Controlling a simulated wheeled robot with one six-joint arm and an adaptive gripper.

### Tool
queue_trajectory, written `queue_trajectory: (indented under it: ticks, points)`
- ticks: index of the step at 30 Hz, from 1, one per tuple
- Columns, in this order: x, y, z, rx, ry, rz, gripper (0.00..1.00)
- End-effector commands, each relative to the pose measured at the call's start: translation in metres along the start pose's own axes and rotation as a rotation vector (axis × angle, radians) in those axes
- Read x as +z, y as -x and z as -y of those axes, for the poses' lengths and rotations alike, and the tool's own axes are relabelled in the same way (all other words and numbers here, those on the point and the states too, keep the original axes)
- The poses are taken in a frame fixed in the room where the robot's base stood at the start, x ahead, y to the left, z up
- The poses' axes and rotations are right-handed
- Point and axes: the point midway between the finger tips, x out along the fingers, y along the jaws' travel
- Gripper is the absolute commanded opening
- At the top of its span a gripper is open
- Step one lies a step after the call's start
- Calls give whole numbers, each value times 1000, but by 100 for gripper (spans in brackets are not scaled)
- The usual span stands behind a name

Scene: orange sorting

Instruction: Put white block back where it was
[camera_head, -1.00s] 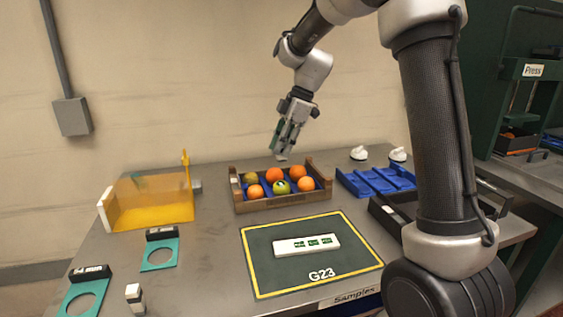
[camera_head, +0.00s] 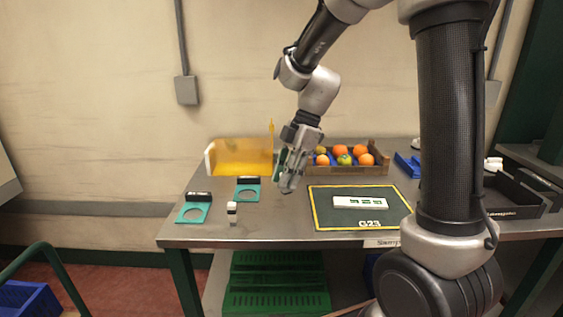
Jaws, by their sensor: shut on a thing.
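My gripper (camera_head: 289,184) points down over the table, left of the G23 mat and in front of the orange crate. Its fingers are shut on a small pale thing at the tips, which seems to be the white block; the fingers hide most of it. A flat white bar with green windows (camera_head: 347,202) lies on the dark green G23 mat (camera_head: 334,217), which has a yellow border.
A wooden crate (camera_head: 350,171) holds several oranges and greenish fruit. A yellow translucent guard (camera_head: 240,160) stands at the back left. Two teal ring holders (camera_head: 194,213) lie at the left. A blue tray (camera_head: 405,163) and black tray (camera_head: 513,198) are at the right. Bare table lies left of the mat.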

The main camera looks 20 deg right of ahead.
Motion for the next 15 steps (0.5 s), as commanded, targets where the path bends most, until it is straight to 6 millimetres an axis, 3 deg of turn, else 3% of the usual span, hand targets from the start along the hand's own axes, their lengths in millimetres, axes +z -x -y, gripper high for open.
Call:
queue_trajectory:
  ticks: [15]
  points:
    - [14, -32, 0, 7, 59, 3, 0]
